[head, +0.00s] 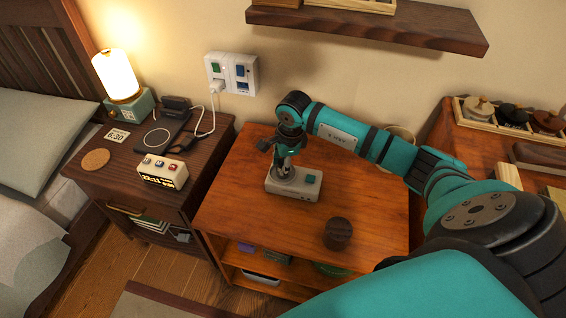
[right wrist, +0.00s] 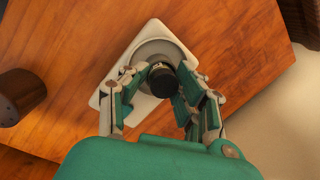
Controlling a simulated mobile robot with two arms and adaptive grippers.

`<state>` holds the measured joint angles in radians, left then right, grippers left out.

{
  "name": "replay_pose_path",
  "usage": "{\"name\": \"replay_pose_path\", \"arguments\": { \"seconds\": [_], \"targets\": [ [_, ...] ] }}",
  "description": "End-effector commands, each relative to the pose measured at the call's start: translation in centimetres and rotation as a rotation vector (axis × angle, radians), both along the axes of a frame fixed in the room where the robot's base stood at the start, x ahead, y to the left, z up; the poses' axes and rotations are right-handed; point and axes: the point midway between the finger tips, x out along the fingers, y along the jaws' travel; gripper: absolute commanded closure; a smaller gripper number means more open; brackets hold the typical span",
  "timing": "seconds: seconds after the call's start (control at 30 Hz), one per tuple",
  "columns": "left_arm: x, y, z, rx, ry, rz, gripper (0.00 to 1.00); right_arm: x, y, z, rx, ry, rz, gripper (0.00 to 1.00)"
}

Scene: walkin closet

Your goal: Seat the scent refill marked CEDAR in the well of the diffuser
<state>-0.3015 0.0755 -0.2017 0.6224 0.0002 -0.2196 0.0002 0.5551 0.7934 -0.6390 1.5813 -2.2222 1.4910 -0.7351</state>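The diffuser (head: 306,193) is a pale block with a teal button and a round grey well area, standing on the wooden table; its round part (right wrist: 158,48) also shows in the right wrist view. My right gripper (head: 284,164) points down over the well area. In the right wrist view, its fingers (right wrist: 163,76) stand on both sides of a small dark cylinder (right wrist: 163,82), apparently the refill, and look shut on it. I cannot read its marking or tell whether its lower end is inside the well. My left gripper is out of view.
A dark round container (head: 338,233) stands near the table's front edge. A tray (head: 492,122) with several round-topped pieces is on the right cabinet. A nightstand (head: 128,152) with a lamp and clock stands left. A shelf (head: 370,25) overhangs the back wall.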

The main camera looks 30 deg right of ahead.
Motion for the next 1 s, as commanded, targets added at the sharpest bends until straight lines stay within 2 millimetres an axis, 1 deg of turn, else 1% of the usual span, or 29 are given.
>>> {"name": "replay_pose_path", "arguments": {
  "seconds": [0.03, 0.1, 0.17, 1.0],
  "targets": [
    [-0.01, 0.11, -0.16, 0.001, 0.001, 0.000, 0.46, -0.48, -0.05, -0.80, -0.004, 0.017, -0.001, 0.61],
    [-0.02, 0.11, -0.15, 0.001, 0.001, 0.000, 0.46, -0.49, -0.06, -0.78, -0.005, 0.017, 0.000, 0.52],
    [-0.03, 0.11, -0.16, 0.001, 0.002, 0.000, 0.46, -0.49, -0.07, -0.76, -0.005, 0.017, 0.000, 0.45],
    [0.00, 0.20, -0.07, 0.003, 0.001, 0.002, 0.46, -0.17, -0.03, -0.19, -0.001, 0.006, 0.000, 0.45]
  ]
}}
